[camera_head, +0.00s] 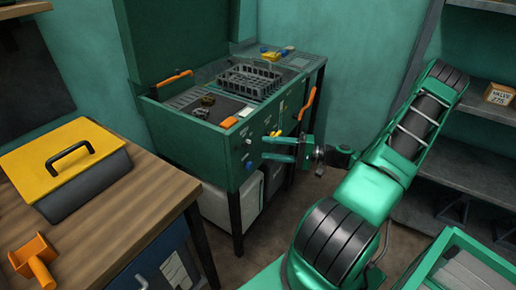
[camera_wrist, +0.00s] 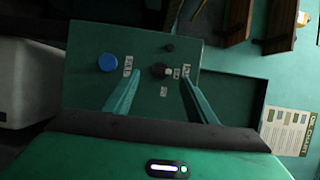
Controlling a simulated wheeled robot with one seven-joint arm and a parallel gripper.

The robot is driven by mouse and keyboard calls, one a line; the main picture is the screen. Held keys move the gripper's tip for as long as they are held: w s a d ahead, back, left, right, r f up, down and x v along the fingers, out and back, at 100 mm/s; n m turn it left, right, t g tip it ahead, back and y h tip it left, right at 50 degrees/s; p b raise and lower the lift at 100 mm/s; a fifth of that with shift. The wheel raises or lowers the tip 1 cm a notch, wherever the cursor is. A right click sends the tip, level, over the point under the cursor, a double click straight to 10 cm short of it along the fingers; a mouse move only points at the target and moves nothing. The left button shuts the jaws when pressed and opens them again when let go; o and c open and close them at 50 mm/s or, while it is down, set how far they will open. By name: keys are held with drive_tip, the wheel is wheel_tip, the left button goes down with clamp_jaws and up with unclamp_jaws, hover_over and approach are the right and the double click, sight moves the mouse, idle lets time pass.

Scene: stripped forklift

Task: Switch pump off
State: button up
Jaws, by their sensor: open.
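My gripper (camera_head: 266,148) is open and empty in front of the green washer cabinet's control panel (camera_head: 230,157). In the wrist view its two green fingers (camera_wrist: 159,78) stand apart, on either side of a dark rotary knob (camera_wrist: 158,71) with a pale mark at its right. The fingers look close to the panel; contact cannot be told. A blue button (camera_wrist: 107,62) lies to the left of the left finger and also shows in the head view (camera_head: 249,167). A small dark knob (camera_wrist: 168,47) sits above.
The cabinet's lid stands raised, with a basket (camera_head: 249,83) and small parts on top. An orange-handled lever (camera_head: 308,104) stands right of the panel. A wooden bench (camera_head: 105,222) with a yellow-lidded box (camera_head: 66,154) is at left, shelves (camera_head: 470,120) at right.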

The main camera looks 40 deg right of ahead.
drive_tip(key=v, duration=0.5)
drive_tip(key=shift+s, duration=0.1)
idle(0.4)
drive_tip(key=s+a+n+g+h, duration=0.4)
drive_tip(key=s+a+g, duration=0.1)
drive_tip(key=a+g, duration=0.5)
drive_tip(key=s+a+r+m+g+h, duration=0.1)
drive_tip(key=s+r+g+h, duration=0.2)
drive_tip(key=s+r+h, duration=0.5)
drive_tip(key=s+r, duration=0.7)
drive_tip(key=r, duration=0.1)
drive_tip(key=shift+s+r, duration=0.15)
drive_tip(key=shift+s, duration=0.05)
drive_tip(key=shift+a, duration=0.1)
